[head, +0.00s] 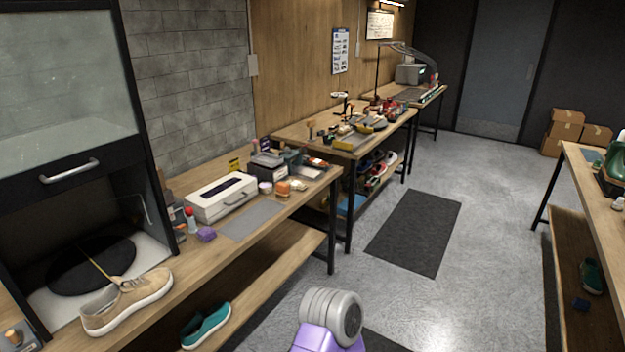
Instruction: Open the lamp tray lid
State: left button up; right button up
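A white box with a dark window strip on top and a grey handle on its front (222,196) stands on the left wooden workbench. It looks like the lamp tray, and its lid appears shut. Neither of my grippers shows in the head view. A grey and purple link of my own arm shows at the bottom centre, apart from the box.
Left of the box is a dark cabinet (70,160) with a raised glass front and a handle. A tan sneaker (125,300) sits at its opening. A grey mat (252,219) lies before the box. Small bottles and jars crowd nearby. Open floor (480,240) lies right.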

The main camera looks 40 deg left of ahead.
aim_at(232, 189)
jog(key=u, duration=0.55)
jog(key=i, duration=1.5)
jog(key=u, duration=1.15)
